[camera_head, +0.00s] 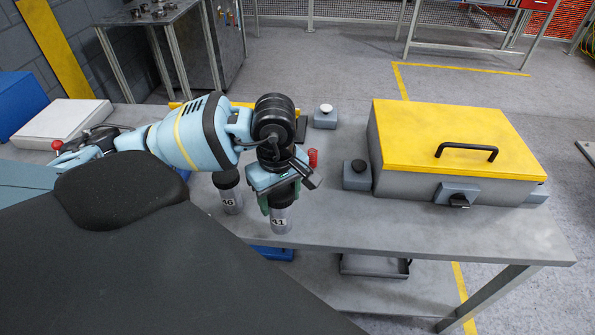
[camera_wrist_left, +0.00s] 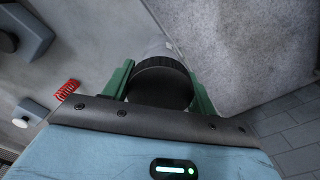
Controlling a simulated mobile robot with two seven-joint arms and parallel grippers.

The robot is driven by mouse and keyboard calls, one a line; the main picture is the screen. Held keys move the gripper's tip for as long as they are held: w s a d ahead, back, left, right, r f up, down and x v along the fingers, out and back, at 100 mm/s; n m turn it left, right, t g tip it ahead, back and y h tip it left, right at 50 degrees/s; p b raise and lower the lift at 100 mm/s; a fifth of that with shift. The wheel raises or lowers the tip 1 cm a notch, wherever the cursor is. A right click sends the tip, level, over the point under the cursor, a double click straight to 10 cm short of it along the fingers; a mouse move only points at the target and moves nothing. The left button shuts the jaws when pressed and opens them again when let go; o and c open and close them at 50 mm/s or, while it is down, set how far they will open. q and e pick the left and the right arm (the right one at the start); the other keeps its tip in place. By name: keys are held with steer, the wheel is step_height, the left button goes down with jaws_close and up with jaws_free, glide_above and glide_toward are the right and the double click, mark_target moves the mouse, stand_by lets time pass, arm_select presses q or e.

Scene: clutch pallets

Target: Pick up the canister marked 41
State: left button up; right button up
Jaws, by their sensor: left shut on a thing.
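The canister marked 41 (camera_head: 280,219) is a grey cylinder with a black lid, near the table's front edge in the head view. My left gripper (camera_head: 278,195) is above it with its green fingers shut on the canister around its lid. In the left wrist view the canister's black lid (camera_wrist_left: 161,84) sits between the two green fingers (camera_wrist_left: 160,90). Whether the canister's base touches the table is hard to tell. A second canister marked 46 (camera_head: 229,199) stands just left of it. My right gripper is not in view.
A grey box with a yellow lid (camera_head: 455,133) and black handle stands on the table's right. Small grey blocks with knobs (camera_head: 357,176) (camera_head: 325,118) and a red spring (camera_head: 313,158) lie behind the gripper. The table (camera_head: 400,228) is clear at front right.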

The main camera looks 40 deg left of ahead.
arm_select(q)
steer(key=s, duration=0.6)
steer(key=shift+r+b, duration=0.3)
